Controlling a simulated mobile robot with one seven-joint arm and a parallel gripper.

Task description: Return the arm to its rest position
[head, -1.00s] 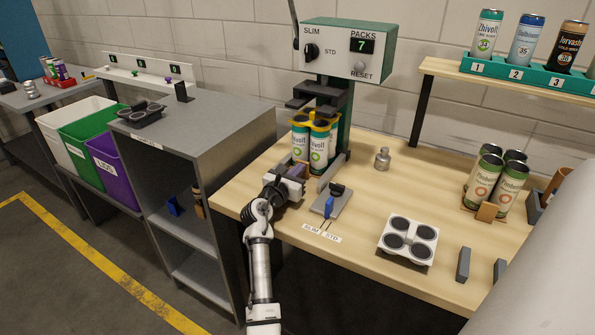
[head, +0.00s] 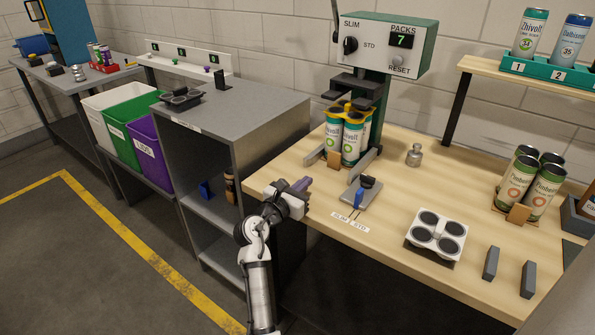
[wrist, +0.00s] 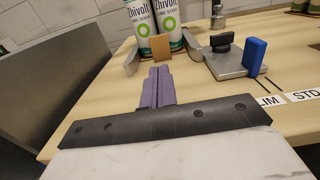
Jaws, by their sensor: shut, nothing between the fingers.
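My gripper (head: 301,185) is at the near left edge of the wooden bench (head: 395,240) in the head view. Its purple fingers are together with nothing between them; they also show in the wrist view (wrist: 157,88). The fingers point toward a pack of Zhivolt cans (head: 343,140) in the green press (head: 388,45), with a clear gap between. The pack has a yellow carrier on top. In the wrist view the cans (wrist: 150,20) stand beyond the fingertips, behind a small tan block (wrist: 160,47).
A slide plate with a blue handle (head: 362,192) lies right of my gripper. A white four-hole tray (head: 436,238), a metal weight (head: 414,155) and Zember-like cans (head: 520,182) stand farther right. A grey shelf unit (head: 238,120) and bins (head: 130,130) are left.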

